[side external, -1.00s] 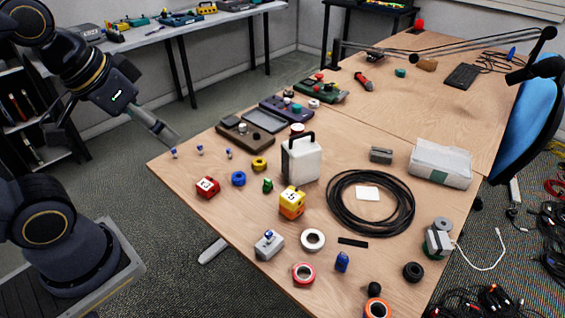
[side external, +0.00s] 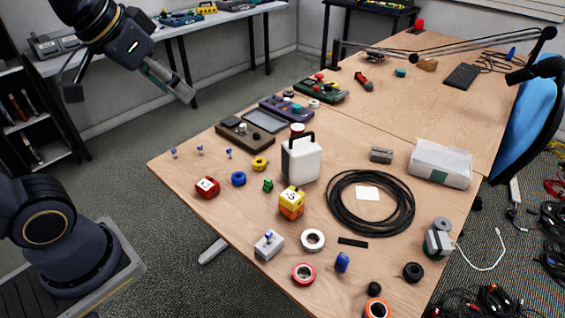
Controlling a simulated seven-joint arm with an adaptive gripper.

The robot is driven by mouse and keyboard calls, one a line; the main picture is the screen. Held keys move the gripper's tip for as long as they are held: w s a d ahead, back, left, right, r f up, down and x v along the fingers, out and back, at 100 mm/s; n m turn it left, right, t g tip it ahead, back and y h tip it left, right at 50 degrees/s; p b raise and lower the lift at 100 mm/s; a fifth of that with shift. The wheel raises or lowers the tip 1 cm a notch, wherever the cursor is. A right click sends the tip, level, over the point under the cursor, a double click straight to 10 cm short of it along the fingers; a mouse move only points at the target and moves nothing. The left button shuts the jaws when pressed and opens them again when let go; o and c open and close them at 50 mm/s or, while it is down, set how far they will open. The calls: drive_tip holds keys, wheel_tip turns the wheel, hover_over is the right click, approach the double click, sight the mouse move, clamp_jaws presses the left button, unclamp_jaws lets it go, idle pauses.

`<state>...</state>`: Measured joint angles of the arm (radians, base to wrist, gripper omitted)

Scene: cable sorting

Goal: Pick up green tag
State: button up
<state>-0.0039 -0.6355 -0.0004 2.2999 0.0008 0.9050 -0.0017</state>
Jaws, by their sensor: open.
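A small green piece (side external: 267,185), which looks like the green tag, lies on the wooden table between the blue ring and the yellow-orange block. My gripper (side external: 188,95) is in the air at the upper left, above and beyond the table's left edge, well apart from the green piece. It is open and I see nothing held in it. The gap between its fingers is hard to make out from this side.
A black cable coil (side external: 340,218) lies to the right. Small blue-topped pegs (side external: 200,150) stand at the left edge.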

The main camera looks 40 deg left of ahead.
drive_tip(key=w+r, duration=0.2)
drive_tip(key=w, duration=0.6)
drive_tip(key=n+g, duration=0.1)
drive_tip(key=g, duration=0.6)
hover_over(268, 179)
wheel_tip(268, 179, down, 41)
drive_tip(key=shift+s+f, duration=0.1)
drive_tip(key=shift+f, duration=2.95)
drive_tip(key=shift+c, duration=0.4)
